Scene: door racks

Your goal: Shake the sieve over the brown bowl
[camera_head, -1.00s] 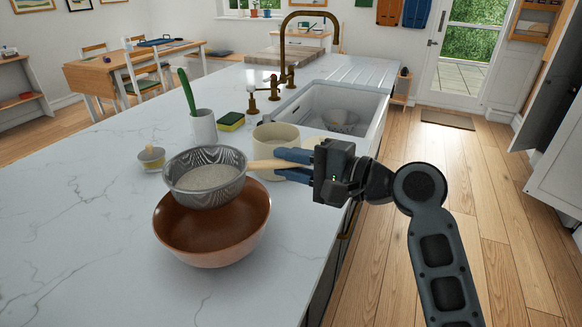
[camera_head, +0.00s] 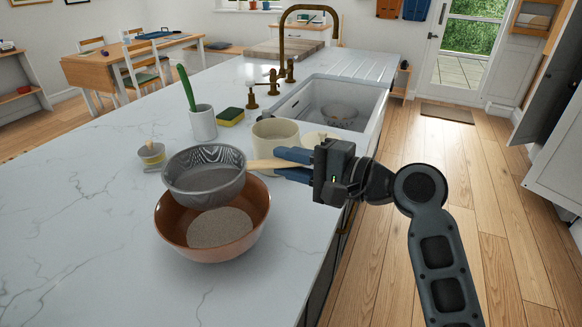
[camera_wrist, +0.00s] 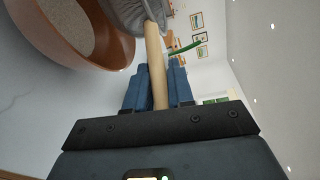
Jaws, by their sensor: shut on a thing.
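The grey metal sieve (camera_head: 204,176) is held level over the back part of the brown bowl (camera_head: 178,228), a little above it. Its mesh looks empty of powder. A pale beige powder (camera_head: 220,228) lies in the bottom of the bowl. My gripper (camera_head: 283,165) is shut on the sieve's wooden handle, to the right of the bowl. In the wrist view the handle (camera_wrist: 155,65) runs between the blue fingers (camera_wrist: 157,85), with part of the sieve (camera_wrist: 127,12) and the bowl (camera_wrist: 110,52) at the top left.
A cream pot (camera_head: 273,155) stands close behind the handle. A white cup (camera_head: 203,123) with a green-handled tool, a sponge (camera_head: 231,116) and a small lidded jar (camera_head: 152,155) stand behind the bowl. The sink (camera_head: 340,105) holds a bowl. The counter's left side is clear.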

